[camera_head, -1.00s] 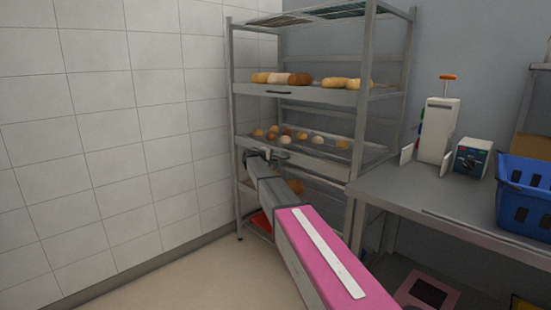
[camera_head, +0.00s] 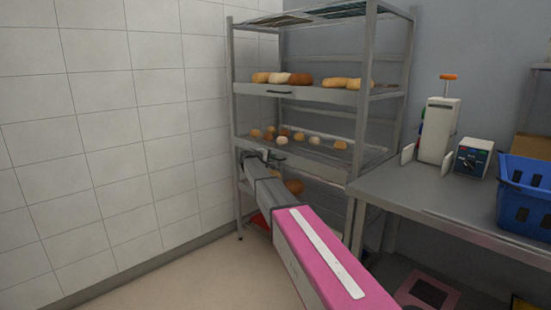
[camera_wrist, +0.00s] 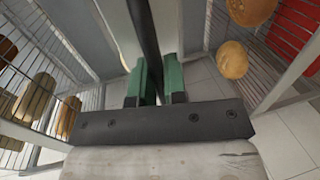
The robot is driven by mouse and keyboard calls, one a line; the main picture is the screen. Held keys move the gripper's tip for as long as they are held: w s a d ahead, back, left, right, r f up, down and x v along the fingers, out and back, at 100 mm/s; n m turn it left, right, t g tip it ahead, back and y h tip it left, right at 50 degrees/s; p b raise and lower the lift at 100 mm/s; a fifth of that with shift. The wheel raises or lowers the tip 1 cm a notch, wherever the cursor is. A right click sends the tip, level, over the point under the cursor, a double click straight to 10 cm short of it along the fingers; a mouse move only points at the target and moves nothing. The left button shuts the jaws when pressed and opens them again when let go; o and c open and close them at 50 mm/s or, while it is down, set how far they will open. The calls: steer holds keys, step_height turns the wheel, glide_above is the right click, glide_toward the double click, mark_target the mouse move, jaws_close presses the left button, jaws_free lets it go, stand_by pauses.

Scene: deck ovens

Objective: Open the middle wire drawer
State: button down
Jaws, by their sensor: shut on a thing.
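The middle wire drawer (camera_head: 312,160) holds several small rolls and sits in a grey metal rack. My gripper (camera_head: 262,155) is at its front, near the left end, and my arm hides part of that area. In the wrist view, the green fingers of my gripper (camera_wrist: 157,78) stand on both sides of a dark bar, the drawer's handle (camera_wrist: 146,32), and are shut on it. How far the drawer stands out is hard to tell.
An upper shelf (camera_head: 330,94) holds larger loaves, and more bread (camera_head: 294,187) lies below. A tiled wall (camera_head: 120,130) is close on the left. A steel table (camera_head: 440,205) with a blue basket (camera_head: 525,200) stands on the right. Floor is clear at front left.

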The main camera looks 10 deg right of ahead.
steer(key=f+v, duration=0.3)
steer(key=v, duration=1.4)
steer(key=a+f+v, duration=0.1)
steer(key=f+v, duration=0.3)
steer(key=v, duration=1.4)
steer(key=shift+s, duration=0.4)
steer(key=shift+a+f, duration=0.15)
steer(key=c, duration=1.2)
jaws_free()
steer(key=shift+a, duration=0.1)
steer(key=v, duration=1)
steer(key=shift+s+a, duration=0.2)
steer(key=shift+a, duration=0.05)
